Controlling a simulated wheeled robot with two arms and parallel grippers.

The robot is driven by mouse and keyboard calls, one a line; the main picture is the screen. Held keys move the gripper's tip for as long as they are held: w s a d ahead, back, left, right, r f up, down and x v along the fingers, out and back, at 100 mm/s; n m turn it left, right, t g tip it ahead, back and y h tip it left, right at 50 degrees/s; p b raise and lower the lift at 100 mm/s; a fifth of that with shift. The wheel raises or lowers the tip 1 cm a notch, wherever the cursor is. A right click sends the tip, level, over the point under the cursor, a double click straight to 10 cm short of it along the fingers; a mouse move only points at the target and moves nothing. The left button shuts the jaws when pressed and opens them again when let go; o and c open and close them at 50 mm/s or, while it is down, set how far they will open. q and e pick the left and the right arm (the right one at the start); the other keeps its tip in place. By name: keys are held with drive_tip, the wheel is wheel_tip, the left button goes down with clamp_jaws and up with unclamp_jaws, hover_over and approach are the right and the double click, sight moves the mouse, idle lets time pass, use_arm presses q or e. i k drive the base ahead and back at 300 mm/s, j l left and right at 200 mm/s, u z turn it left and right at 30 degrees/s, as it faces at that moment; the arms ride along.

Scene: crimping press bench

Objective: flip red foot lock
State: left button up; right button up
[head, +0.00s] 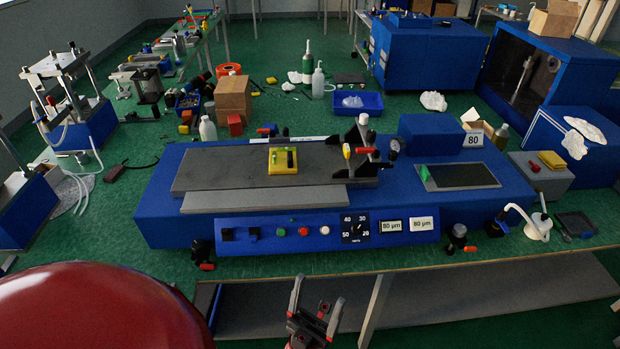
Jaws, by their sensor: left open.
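A long blue bench machine stands on the green table on dark feet. A red foot lock lever (206,266) sticks out at the foot under its front left corner. I cannot tell from here how far each is turned. My left gripper (318,292) is at the bottom middle, below the table's front edge, with its fingers apart and empty. It is apart from every foot. My right gripper is not in view.
The blue machine (160,205) fills the middle of the table. The table's front edge (290,275) lies between my gripper and the front feet. A white-spouted bottle (537,229) stands at the front right. A large red rounded shape covers the lower left.

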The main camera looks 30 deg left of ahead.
sight(199, 261)
drive_tip(key=u, duration=1.8)
drive_tip(key=k+u, duration=0.15)
drive_tip(key=u, duration=0.2)
drive_tip(key=k+j+u, duration=0.1)
drive_tip(key=u, duration=0.25)
drive_tip(key=k+j+u, duration=0.1)
drive_tip(key=u, duration=0.2)
drive_tip(key=k, duration=0.1)
